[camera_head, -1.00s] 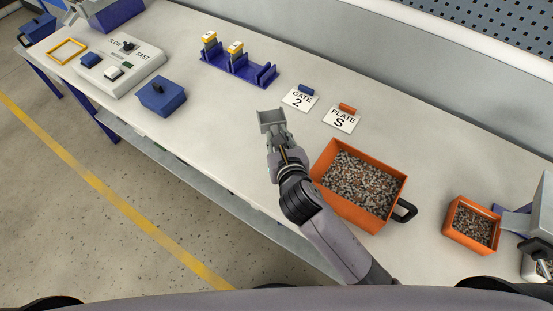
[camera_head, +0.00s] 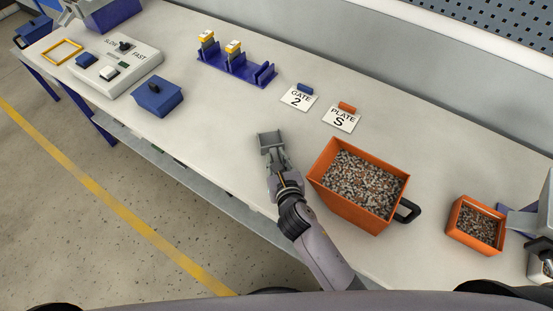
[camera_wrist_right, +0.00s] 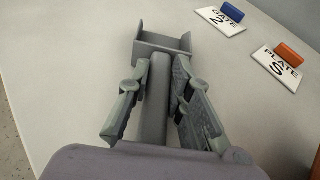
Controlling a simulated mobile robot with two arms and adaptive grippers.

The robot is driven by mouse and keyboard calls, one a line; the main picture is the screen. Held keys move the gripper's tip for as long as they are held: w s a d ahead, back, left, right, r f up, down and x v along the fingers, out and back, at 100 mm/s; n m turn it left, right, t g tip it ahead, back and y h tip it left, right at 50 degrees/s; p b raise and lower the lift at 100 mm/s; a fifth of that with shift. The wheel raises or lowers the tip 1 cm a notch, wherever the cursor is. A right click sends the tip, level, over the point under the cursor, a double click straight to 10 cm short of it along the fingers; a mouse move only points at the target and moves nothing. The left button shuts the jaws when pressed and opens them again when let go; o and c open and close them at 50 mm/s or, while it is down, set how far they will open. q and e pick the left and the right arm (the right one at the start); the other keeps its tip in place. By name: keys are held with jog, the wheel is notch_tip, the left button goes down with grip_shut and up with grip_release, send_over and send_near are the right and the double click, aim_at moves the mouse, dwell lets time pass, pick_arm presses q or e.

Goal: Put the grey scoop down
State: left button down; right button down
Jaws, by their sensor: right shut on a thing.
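The grey scoop (camera_head: 270,139) is at the end of my right gripper (camera_head: 275,164), left of the large orange bin. In the right wrist view my right gripper (camera_wrist_right: 158,100) has its two fingers on either side of the scoop's round handle, and the scoop's pan (camera_wrist_right: 163,46) points away from me. The scoop is over the white table (camera_head: 230,125) and looks low. I cannot tell whether it touches the surface. The gripper hides part of the handle in the head view. My left gripper is not in view.
A large orange bin (camera_head: 328,194) of mixed granules stands right of my gripper, with a smaller orange bin (camera_head: 457,229) farther right. GATE 2 (camera_head: 299,98) and PLATE S (camera_head: 341,119) cards lie behind. A blue rack (camera_head: 240,73) stands at the back. Table left of the scoop is clear.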

jog(key=shift+f, duration=0.2)
jog(key=c, duration=1.4)
grip_release()
jog(key=shift+c, duration=0.2)
jog(key=shift+r, duration=0.2)
jog(key=v, duration=1.2)
